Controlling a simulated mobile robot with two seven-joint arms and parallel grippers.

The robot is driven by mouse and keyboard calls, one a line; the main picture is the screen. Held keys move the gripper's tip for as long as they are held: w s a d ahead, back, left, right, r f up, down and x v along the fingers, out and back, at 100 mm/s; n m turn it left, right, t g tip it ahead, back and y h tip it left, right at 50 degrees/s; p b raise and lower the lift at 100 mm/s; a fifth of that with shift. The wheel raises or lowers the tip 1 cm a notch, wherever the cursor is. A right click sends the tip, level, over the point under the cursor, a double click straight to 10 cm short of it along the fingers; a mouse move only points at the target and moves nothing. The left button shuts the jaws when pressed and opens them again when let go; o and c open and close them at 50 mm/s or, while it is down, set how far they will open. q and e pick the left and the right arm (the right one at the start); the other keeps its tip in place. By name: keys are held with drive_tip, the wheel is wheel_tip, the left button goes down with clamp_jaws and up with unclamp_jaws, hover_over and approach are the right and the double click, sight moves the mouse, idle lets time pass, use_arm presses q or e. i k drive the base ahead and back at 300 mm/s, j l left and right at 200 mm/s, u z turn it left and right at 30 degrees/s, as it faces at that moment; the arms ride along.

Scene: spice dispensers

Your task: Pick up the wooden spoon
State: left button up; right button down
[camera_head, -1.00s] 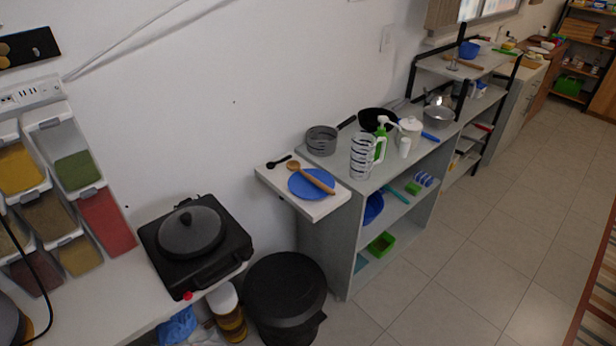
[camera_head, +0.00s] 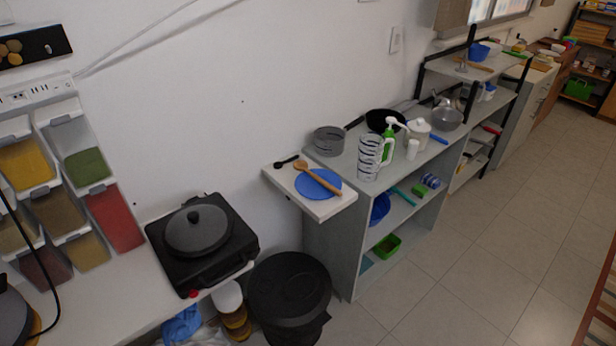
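A wooden spoon (camera_head: 316,177) lies on a small white wall shelf (camera_head: 330,209). Its bowl end points up and left, and its handle runs across a round blue plate (camera_head: 319,190). A short black utensil (camera_head: 287,161) lies beside the spoon's bowl, toward the wall. Neither of my grippers shows in the head view.
A black hot plate with a lidded pan (camera_head: 198,231) stands on the counter at left, below spice dispensers (camera_head: 60,205). A black bin (camera_head: 289,290) is on the floor below the small shelf. A grey shelf unit (camera_head: 331,248) adjoins it; open tiled floor (camera_head: 460,250) lies at right.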

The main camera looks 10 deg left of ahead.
sight(299, 166)
drive_tip(key=u, duration=0.45)
drive_tip(key=l+u, duration=0.15)
drive_tip(key=u, duration=0.3)
drive_tip(key=i+l+u, duration=0.1)
drive_tip(key=u, duration=0.3)
drive_tip(key=l+u, duration=0.4)
drive_tip(key=k+l+u, duration=0.1)
drive_tip(key=l+u, duration=0.35)
drive_tip(key=l, duration=0.15)
drive_tip(key=k+l+u, duration=0.15)
drive_tip(key=l, duration=0.2)
drive_tip(key=l+u, duration=0.15)
drive_tip(key=l, duration=0.25)
drive_tip(key=k+l+u, duration=0.15)
drive_tip(key=l, duration=0.2)
drive_tip(key=k+l, duration=0.15)
drive_tip(key=l, duration=0.2)
drive_tip(key=k+l+u, duration=0.15)
drive_tip(key=l, duration=0.2)
drive_tip(key=k+l, duration=0.15)
drive_tip(key=l, duration=0.15)
